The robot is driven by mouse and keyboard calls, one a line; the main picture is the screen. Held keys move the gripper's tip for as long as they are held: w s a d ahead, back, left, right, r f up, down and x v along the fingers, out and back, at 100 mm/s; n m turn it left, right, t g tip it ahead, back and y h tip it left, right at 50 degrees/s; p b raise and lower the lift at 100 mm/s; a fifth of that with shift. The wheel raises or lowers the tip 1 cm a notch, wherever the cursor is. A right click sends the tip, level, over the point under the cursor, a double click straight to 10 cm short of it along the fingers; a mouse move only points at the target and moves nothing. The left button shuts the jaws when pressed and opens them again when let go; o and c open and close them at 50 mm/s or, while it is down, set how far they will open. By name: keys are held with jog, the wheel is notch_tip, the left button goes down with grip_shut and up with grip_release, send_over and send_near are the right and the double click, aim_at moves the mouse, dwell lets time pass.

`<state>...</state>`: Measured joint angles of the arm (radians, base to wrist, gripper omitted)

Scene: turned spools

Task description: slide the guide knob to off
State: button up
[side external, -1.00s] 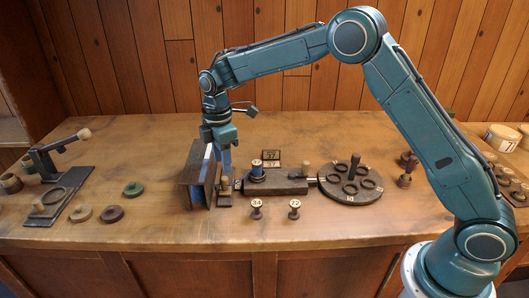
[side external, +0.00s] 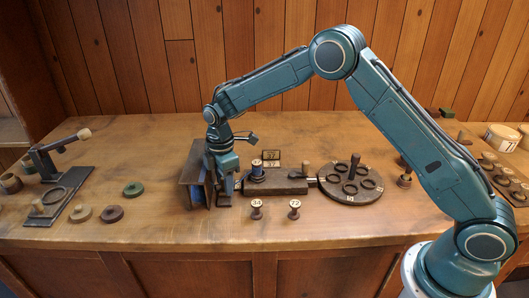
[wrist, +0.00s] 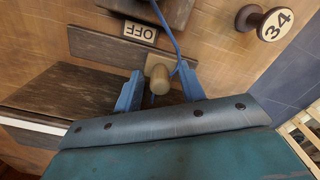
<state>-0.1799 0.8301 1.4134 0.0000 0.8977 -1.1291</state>
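The guide knob (wrist: 158,78) is a pale wooden peg in the wrist view, on a dark plate beside the OFF label (wrist: 140,31). My gripper (wrist: 161,69) is open, with one blue finger on each side of the knob; gaps show, so it is around the knob but not visibly clamped. In the side view my gripper (side external: 228,190) is low over the small plate just right of the dark upright bracket (side external: 195,180), and it hides the knob there.
A blue strand (wrist: 168,28) runs close to the right finger. Spool 34 (wrist: 265,22) stands nearby; spool 72 (side external: 294,209) is beside it in the side view. A dark block with a blue-wound spool (side external: 257,170) and a round turntable (side external: 350,183) lie to the right.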

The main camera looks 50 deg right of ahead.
jog(key=c, duration=0.7)
jog(key=shift+w+d, duration=0.1)
jog(key=shift+d, duration=0.05)
jog(key=shift+w+d, duration=1.05)
jog(key=shift+w, duration=0.05)
jog(key=o, duration=0.7)
